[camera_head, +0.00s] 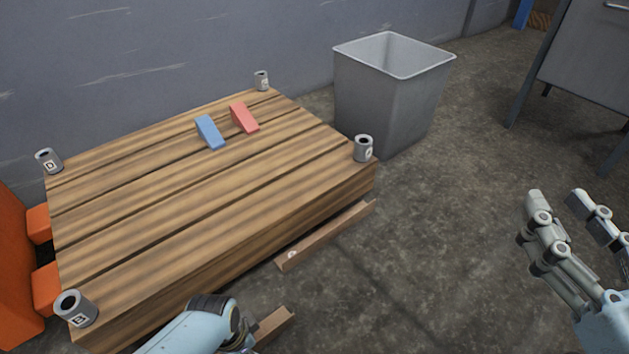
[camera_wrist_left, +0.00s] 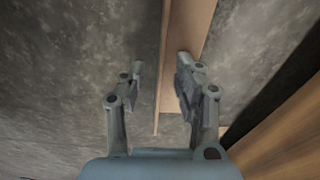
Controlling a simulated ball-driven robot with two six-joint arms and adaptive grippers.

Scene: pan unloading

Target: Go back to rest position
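My right gripper (camera_head: 557,204) is at the right of the head view, open and empty over the bare floor, well apart from the pallet. My left arm comes in at the bottom of the head view, by the pallet's front edge; its fingers are hidden there. In the left wrist view my left gripper (camera_wrist_left: 160,85) is open with nothing between its fingers. A wooden board (camera_wrist_left: 188,30) near the floor lies beyond the fingers.
A wooden pallet (camera_head: 190,200) holds a blue block (camera_head: 210,132), a red block (camera_head: 244,118) and grey cylinders at its corners, one at the right (camera_head: 363,149). A grey bin (camera_head: 385,105) stands behind it. Orange forks (camera_head: 42,290) are at left.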

